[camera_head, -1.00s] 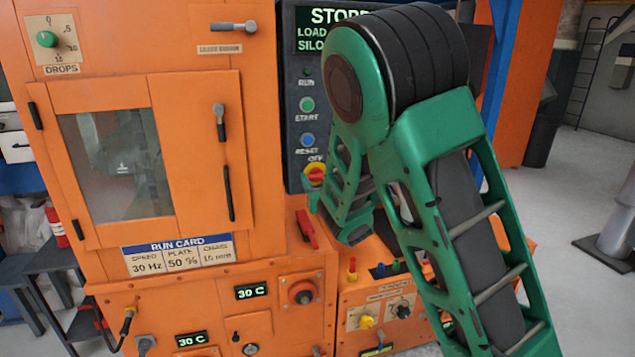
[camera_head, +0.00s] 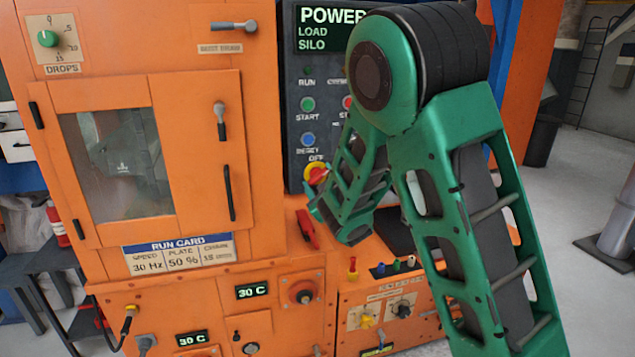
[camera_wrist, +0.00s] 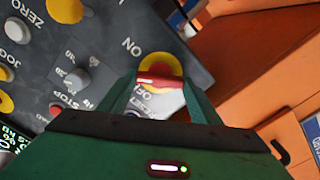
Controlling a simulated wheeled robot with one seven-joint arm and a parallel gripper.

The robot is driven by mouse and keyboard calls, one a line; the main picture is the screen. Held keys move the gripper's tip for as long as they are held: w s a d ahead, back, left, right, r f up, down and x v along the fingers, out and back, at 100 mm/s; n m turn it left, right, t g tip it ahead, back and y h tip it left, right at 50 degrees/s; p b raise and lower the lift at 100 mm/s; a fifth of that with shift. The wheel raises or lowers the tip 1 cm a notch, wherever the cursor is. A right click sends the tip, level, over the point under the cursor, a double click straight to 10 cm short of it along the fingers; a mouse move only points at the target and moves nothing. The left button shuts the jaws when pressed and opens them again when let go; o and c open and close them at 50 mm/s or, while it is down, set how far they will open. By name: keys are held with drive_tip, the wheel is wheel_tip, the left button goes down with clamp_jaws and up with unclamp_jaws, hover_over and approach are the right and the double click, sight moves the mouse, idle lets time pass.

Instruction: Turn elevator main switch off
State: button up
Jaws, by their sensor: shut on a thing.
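The main switch (camera_head: 315,172) is a red handle on a yellow disc at the lower edge of the dark control panel (camera_head: 303,75), with an OFF label just above it. In the wrist view the red handle (camera_wrist: 158,82) lies between my gripper's fingertips (camera_wrist: 161,88), on the yellow disc (camera_wrist: 158,66). ON and partly hidden OFF lettering shows beside it. My gripper is shut on the handle. In the head view my green arm hides part of the panel. The panel's display (camera_head: 332,30) reads POWER, LOAD, SILO, with its right end hidden.
A red lever (camera_head: 307,229) stands on the orange ledge below the switch. Orange cabinet walls flank the panel.

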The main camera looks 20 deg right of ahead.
drive_tip(key=n, duration=0.5)
drive_tip(key=shift+a+f+n, duration=0.1)
drive_tip(key=shift+n, duration=0.2)
drive_tip(key=n, duration=0.4)
drive_tip(key=shift+f+n, duration=0.15)
drive_tip(key=shift+n, duration=0.25)
drive_tip(key=shift+s+a+f, duration=0.1)
drive_tip(key=o, duration=0.9)
drive_tip(key=shift+o, duration=0.9)
